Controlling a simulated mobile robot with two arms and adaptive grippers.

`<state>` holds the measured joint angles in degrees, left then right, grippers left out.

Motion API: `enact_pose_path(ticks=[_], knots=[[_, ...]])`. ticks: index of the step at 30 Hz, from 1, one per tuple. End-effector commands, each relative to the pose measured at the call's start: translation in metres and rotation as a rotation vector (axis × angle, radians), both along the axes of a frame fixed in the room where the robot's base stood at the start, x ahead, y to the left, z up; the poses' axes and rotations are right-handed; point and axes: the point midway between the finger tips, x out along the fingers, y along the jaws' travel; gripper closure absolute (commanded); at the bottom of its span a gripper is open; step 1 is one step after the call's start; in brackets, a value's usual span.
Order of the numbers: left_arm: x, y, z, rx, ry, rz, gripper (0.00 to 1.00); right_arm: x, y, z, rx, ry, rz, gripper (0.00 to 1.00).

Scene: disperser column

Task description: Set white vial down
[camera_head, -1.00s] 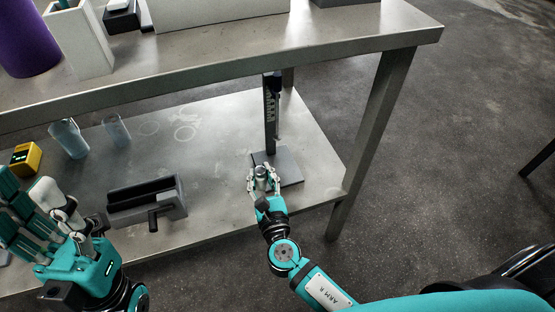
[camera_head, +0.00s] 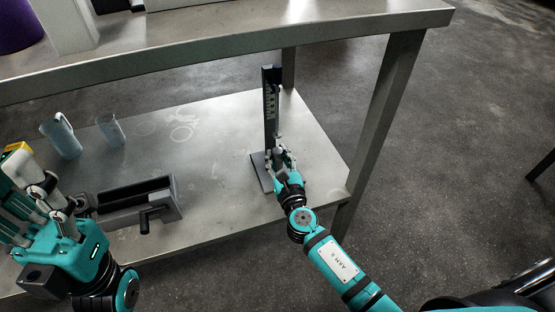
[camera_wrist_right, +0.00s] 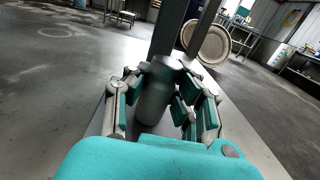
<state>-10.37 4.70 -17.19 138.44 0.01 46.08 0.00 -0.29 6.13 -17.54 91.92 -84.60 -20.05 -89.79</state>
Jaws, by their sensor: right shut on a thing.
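My right gripper (camera_head: 284,160) is shut around the white vial, beside the lower part of the disperser column (camera_head: 270,105). In the right wrist view the vial (camera_wrist_right: 155,98) is a greyish cylinder, roughly upright between the fingers (camera_wrist_right: 160,88). In the head view the fingers mostly hide it. The column stands on a flat grey base (camera_head: 260,176), on the lower shelf. I cannot tell whether the vial's bottom touches a surface. My left gripper (camera_head: 35,200) is at the left edge over the shelf; its fingertips are not clear.
On the lower shelf (camera_head: 215,135) are a grey device with a crank (camera_head: 140,202), two bluish cups (camera_head: 62,136) (camera_head: 111,130) and a yellow device (camera_head: 18,150). A table leg (camera_head: 380,120) stands on the right.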

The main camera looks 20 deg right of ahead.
Motion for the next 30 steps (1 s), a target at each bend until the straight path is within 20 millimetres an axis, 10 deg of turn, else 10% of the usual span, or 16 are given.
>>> enact_pose_path(ticks=[8,9,13,24,30], knots=[[0.0,0.0,-0.001,0.002,-0.006,0.0,0.58,0.0,0.0,-0.003,0.0,0.0,0.0,1.0],[0.0,0.0,0.002,0.002,-0.007,0.0,0.58,0.0,0.0,-0.002,0.0,0.0,0.0,0.73],[0.0,0.0,0.001,0.002,-0.005,0.001,0.58,0.0,0.0,-0.001,0.0,0.0,0.0,0.56],[-0.001,0.0,0.004,0.0,-0.006,0.0,0.58,-0.002,0.0,0.002,0.0,0.001,0.0,0.55],[-0.001,0.0,0.003,-0.003,0.01,-0.001,0.58,-0.037,0.001,0.001,-0.001,0.003,0.001,0.55]])
